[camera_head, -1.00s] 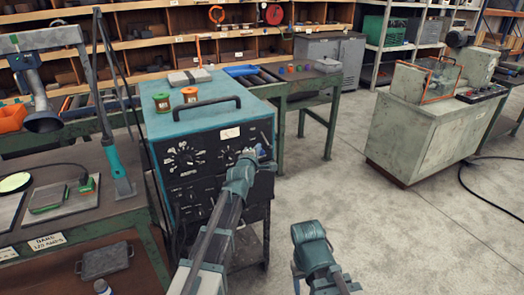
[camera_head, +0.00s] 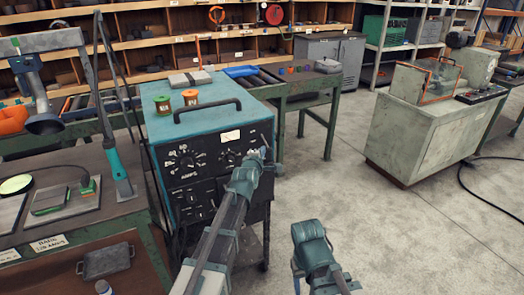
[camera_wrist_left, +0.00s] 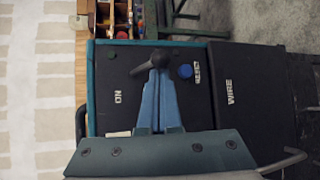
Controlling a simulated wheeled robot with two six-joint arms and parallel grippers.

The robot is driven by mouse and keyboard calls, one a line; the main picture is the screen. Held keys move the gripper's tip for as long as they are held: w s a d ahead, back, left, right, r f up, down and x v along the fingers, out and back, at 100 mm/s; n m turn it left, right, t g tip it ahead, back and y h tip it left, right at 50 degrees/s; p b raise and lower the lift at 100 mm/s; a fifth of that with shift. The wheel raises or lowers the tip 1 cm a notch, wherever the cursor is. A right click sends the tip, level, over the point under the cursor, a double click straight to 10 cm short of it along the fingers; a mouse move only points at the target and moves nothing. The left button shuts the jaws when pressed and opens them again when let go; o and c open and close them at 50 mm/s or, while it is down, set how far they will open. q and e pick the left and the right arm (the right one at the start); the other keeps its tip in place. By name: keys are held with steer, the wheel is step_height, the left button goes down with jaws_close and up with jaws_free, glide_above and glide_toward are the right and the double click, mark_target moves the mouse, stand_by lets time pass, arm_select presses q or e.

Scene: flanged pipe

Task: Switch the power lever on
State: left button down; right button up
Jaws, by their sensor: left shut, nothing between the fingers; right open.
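The power lever (camera_wrist_left: 152,57) is black with a round hub, on a black panel with a white ON label (camera_wrist_left: 117,97) in the left wrist view. Its arm points down-left, toward the ON side. My left gripper (camera_wrist_left: 157,72) is shut and empty, its blue fingertips at the hub; I cannot tell if they touch. In the head view my left gripper (camera_head: 264,152) is at the right edge of the teal welding machine's (camera_head: 205,101) dial panel, hiding the lever. My right gripper (camera_head: 296,279) is low at the bottom, mostly hidden behind its own arm, away from the machine.
A blue button (camera_wrist_left: 185,71) beside a RESET label sits right of the lever. A handle (camera_head: 207,109) and two spools (camera_head: 190,97) are on the machine's top. A workbench (camera_head: 75,222) stands at the left.

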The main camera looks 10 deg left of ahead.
mark_target(262, 137)
arm_select(q)
steer(key=r+n+g+p, duration=0.1)
steer(key=r+g+p, duration=0.1)
steer(key=p, duration=0.4)
steer(key=r+n+g+h+p, duration=0.1)
steer(key=r+g+p, duration=0.1)
steer(key=p, duration=0.3)
steer(key=shift+s+d+n+g+p, duration=0.15)
steer(key=shift+s+n+g+p, duration=0.05)
steer(key=shift+n+g+p, duration=0.25)
stand_by(0.6)
steer(key=shift+w+r+n+g+h+p, duration=0.1)
steer(key=shift+r+n+g+h+p, duration=0.15)
steer(key=shift+r+g+h+p, duration=0.7)
stand_by(0.5)
steer(key=shift+w+a+y+p, duration=0.2)
steer(key=shift+y+p, duration=0.15)
steer(key=shift+p, duration=0.65)
stand_by(1.4)
steer(key=shift+r, duration=0.15)
stand_by(1.3)
